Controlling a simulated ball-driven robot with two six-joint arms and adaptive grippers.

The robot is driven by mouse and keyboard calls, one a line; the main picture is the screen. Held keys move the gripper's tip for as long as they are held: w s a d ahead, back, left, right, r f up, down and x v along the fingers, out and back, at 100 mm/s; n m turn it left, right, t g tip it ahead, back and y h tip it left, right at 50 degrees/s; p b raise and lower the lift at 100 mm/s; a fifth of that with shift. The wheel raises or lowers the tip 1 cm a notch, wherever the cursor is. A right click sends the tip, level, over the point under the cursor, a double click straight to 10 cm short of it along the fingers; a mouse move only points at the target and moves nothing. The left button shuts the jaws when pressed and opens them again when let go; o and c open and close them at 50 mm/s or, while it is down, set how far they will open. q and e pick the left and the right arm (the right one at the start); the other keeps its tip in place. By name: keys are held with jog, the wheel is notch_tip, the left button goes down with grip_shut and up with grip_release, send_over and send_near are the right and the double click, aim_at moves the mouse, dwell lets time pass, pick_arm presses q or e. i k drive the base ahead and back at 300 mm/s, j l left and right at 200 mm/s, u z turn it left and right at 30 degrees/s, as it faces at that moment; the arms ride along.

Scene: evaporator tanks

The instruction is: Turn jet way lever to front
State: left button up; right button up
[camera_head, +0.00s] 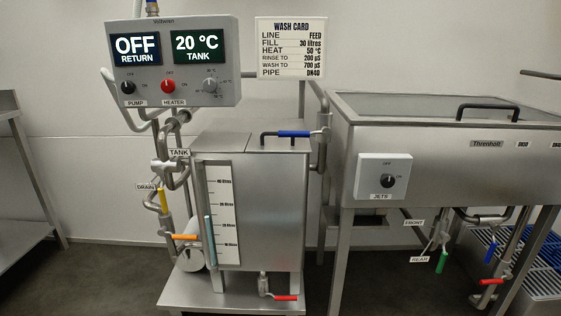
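A lever with a green grip (441,262) hangs below the steel tank on the right. The grip points down and sits beside the REAR label (420,260). The FRONT label (413,223) is higher and slightly to the left, apart from the grip. I take this as the jet way lever, as it is the one between these two labels; its valve body is small and hard to make out. Neither of my grippers is in view.
The JETS switch box (384,177) is on the right tank's front (450,160). A blue lever (490,252) and red lever (490,282) lie right of the green grip. A gauge tank (265,215) with a red drain lever (286,297) stands left. Floor between the tanks looks clear.

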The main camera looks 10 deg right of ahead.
aim_at(446, 237)
jog(key=z, duration=1.5)
